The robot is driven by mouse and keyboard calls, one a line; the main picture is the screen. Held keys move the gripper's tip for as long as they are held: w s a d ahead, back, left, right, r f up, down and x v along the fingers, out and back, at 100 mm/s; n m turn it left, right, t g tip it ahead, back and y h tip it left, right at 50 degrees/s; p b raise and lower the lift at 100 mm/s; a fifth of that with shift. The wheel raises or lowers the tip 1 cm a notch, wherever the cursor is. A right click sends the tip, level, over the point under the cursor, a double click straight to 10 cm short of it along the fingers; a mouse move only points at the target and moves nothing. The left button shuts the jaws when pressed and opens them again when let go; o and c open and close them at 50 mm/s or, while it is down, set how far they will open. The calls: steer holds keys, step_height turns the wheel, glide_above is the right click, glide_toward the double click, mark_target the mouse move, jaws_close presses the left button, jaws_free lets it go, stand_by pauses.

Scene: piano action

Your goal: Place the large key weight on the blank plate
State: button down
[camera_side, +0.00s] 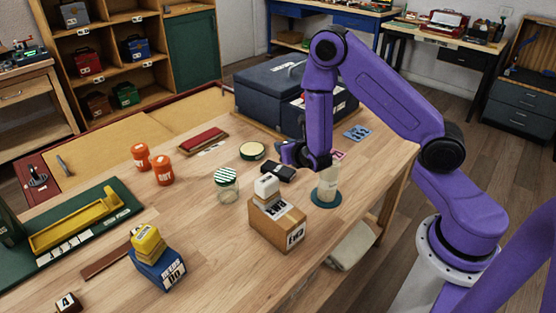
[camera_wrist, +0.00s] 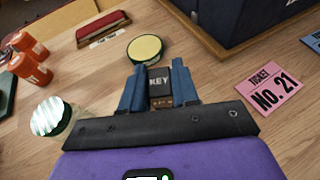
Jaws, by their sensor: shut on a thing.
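In the wrist view a dark block marked KEY (camera_wrist: 159,83), brown at its lower part, sits between the two blue fingers of my gripper (camera_wrist: 157,70). The fingers are shut on it. In the side view my gripper (camera_side: 283,157) is low over the table's middle, near a black block-like shape (camera_side: 279,172). I cannot tell whether that shape is the held block or part of my gripper. No label singles out the blank plate. A flat brown strip (camera_side: 105,262) lies at the front left and a round cream-topped disc (camera_side: 252,150) lies behind my gripper.
A striped-lid jar (camera_side: 227,182) and a box with a white block (camera_side: 276,222) stand close by. A pale cylinder (camera_side: 328,182) stands on a teal disc. Orange canisters (camera_side: 163,169) are left, a dark blue case (camera_side: 268,94) behind. Bare wood lies front right.

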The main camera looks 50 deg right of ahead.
mark_target(278, 168)
steer(key=w+f, duration=0.1)
steer(key=f, duration=0.1)
steer(key=w+f, duration=0.1)
steer(key=w, duration=0.1)
steer(key=shift+w+d+f, duration=0.1)
steer(key=shift+d+f, duration=0.1)
steer(key=shift+f, duration=0.15)
steer(key=shift+w+f, duration=0.15)
steer(key=shift+f, duration=1.55)
steer(key=shift+f, duration=0.1)
steer(key=c, duration=0.8)
jaws_free()
steer(key=shift+c, duration=0.2)
